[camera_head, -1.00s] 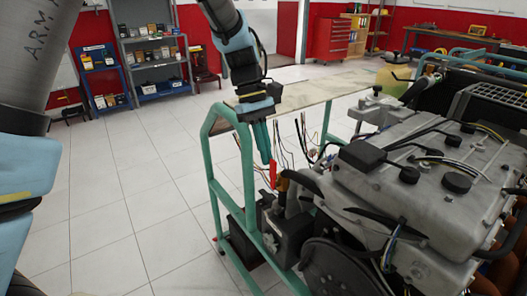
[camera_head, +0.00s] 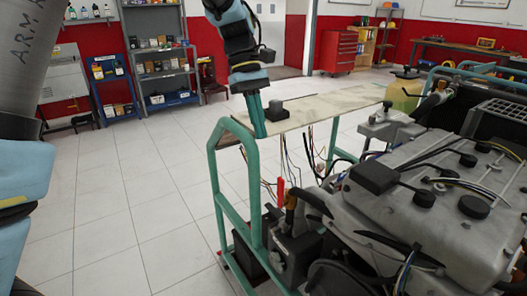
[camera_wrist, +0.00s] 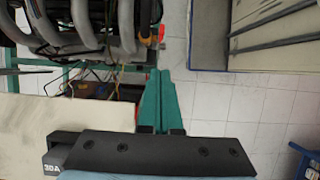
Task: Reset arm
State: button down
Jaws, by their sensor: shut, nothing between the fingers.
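My gripper (camera_head: 260,134) shows in the head view as two teal fingers pointing down, close together with nothing between them. It is at the left end of the pale board on the green engine stand (camera_head: 214,165). In the wrist view, my gripper (camera_wrist: 162,75) points up the picture, its fingers together beside the board's edge. My arm comes down from the top of the head view.
A small black block (camera_head: 277,110) sits on the pale board (camera_head: 330,108), right of my gripper; in the wrist view it is marked "30A" (camera_wrist: 55,163). The grey engine (camera_head: 430,200) and a red part (camera_head: 281,187) are below and right. Open tiled floor lies left.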

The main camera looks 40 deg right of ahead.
jog(key=shift+v, duration=1.2)
jog(key=w+a+f+t+h, duration=0.1)
jog(key=w+a+f+t, duration=0.3)
jog(key=a, duration=0.7)
jog(key=w+a+f+g, duration=0.15)
jog(key=w+a, duration=0.45)
jog(key=a, duration=0.6)
jog(key=s+a+f+t, duration=0.2)
jog(key=a, duration=0.7)
jog(key=s+a+f+t, duration=0.1)
jog(key=s+a+f, duration=0.1)
jog(key=a, duration=0.6)
jog(key=shift+s+a+f+m+t+y, duration=0.2)
jog(key=shift+a+f+m+t+y, duration=0.15)
jog(key=shift+a+f, duration=0.1)
jog(key=shift+d, duration=0.1)
